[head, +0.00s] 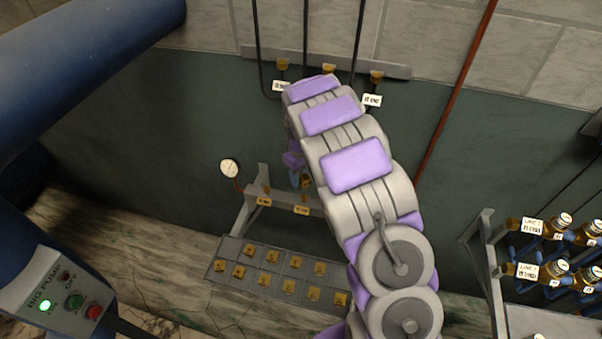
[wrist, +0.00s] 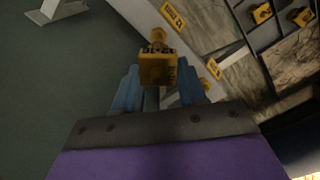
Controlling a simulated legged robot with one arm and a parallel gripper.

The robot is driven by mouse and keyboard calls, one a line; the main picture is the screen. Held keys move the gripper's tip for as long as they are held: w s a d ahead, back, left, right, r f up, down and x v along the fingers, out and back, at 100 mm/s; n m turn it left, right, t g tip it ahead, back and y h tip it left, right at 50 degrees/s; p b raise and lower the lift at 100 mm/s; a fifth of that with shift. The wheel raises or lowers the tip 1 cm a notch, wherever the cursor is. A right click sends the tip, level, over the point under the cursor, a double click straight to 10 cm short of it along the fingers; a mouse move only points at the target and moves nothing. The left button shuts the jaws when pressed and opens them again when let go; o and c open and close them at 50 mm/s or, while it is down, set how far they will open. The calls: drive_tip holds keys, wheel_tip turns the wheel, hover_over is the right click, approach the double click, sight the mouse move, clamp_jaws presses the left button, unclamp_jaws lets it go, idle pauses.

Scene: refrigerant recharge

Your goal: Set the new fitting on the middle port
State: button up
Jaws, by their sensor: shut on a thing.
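My gripper (wrist: 155,92) is shut on a yellow fitting (wrist: 158,68) with dark lettering, held upright between its blue fingers in the wrist view. In the head view the fitting (head: 306,182) shows just above the low manifold bar (head: 281,198), left of my arm. The bar carries yellow labels (head: 302,210) and small yellow ports (head: 267,189). A label beside the bar also shows in the wrist view (wrist: 173,16). My arm hides the bar's right part, so I cannot tell whether the fitting touches a port.
A tray (head: 208,274) of several yellow fittings lies below the bar. A round gauge (head: 229,168) stands left of it. A wall rail (head: 398,70) with hoses is behind my arm. A bottle rack (head: 495,262) stands right, and a blue pump (head: 45,285) is left.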

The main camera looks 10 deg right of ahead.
drive_tip(key=shift+f+b, duration=0.5)
drive_tip(key=shift+f, duration=1.6)
drive_tip(key=shift+f, duration=0.75)
drive_tip(key=shift+f, duration=0.1)
drive_tip(key=o, duration=1.2)
wheel_tip(320, 180, up, 17)
drive_tip(key=p, duration=0.1)
drive_tip(key=shift+r+p, duration=0.2)
drive_tip(key=shift+p, duration=0.2)
